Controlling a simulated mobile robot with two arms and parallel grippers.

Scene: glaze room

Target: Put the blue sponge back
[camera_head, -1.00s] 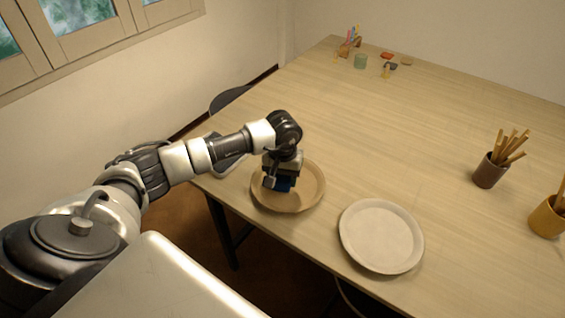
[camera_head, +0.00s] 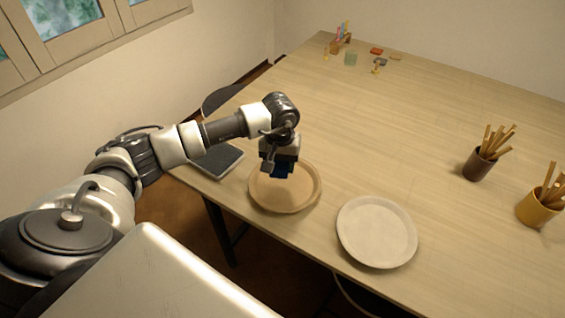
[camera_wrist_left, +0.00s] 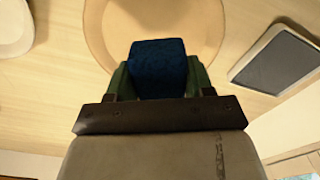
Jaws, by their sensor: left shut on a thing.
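My left gripper (camera_head: 276,171) is shut on the blue sponge (camera_head: 284,172) and holds it over the back part of a tan round dish (camera_head: 290,206). In the left wrist view the blue sponge (camera_wrist_left: 158,68) sits between the two fingers, with the tan dish (camera_wrist_left: 97,30) beyond it. The sponge appears raised above the dish. My right gripper is not in view.
A pale round plate (camera_head: 377,232) lies to the right of the dish, near the table's front edge. A dark flat tablet-like thing (camera_head: 217,160) lies to the left. A brown cup (camera_head: 478,163) and a yellow cup (camera_head: 538,208) hold sticks at the right. The table's middle is clear.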

